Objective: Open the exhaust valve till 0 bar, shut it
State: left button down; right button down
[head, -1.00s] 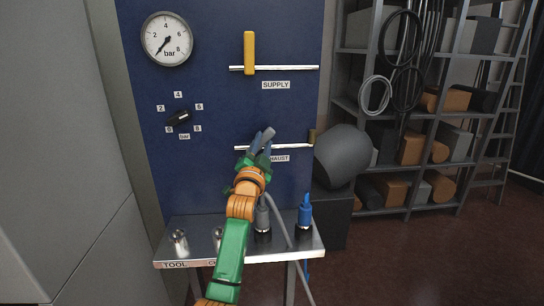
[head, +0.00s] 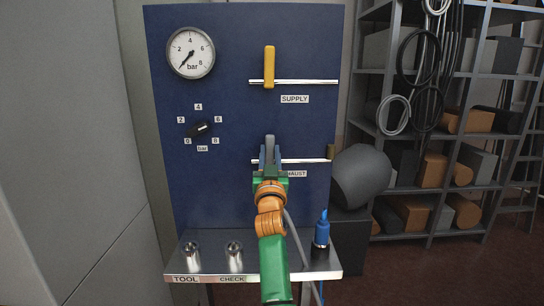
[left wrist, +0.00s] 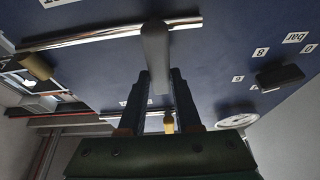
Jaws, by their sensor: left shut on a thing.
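The exhaust valve's grey handle (head: 270,146) stands upright, across its bright pipe (head: 314,160) on the blue panel. My left gripper (head: 270,165) is shut on this handle. In the left wrist view the handle (left wrist: 155,55) rises between the two fingers (left wrist: 158,95) and crosses the pipe (left wrist: 100,36). The EXHAUST label (head: 298,174) is partly covered by my gripper. The pressure gauge (head: 190,53) has its needle pointing down-left, at about 0 bar. My right gripper is not in view.
The yellow supply handle (head: 269,66) stands upright across its pipe above. A black knob (head: 203,129) sits left of my gripper. A steel shelf (head: 210,268) below holds metal holders and a blue-tipped tool (head: 322,229). A grey sphere (head: 361,176) stands at right.

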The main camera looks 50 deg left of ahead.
pick_arm(q)
jog(key=shift+s+r+n, duration=0.2)
jog(key=shift+r+n, duration=0.25)
jog(key=shift+n, duration=0.05)
jog(key=c, duration=1)
grip_release()
jog(key=shift+a, duration=0.1)
jog(key=o, duration=0.4)
jog(key=shift+w+f, duration=0.1)
jog(key=shift+f, duration=0.05)
jog(key=shift+w+a+f, duration=0.1)
jog(key=shift+f, duration=0.05)
jog(key=b+v, duration=0.2)
jog(key=v, duration=0.5)
jog(key=shift+b, duration=0.4)
jog(key=shift+f, duration=0.1)
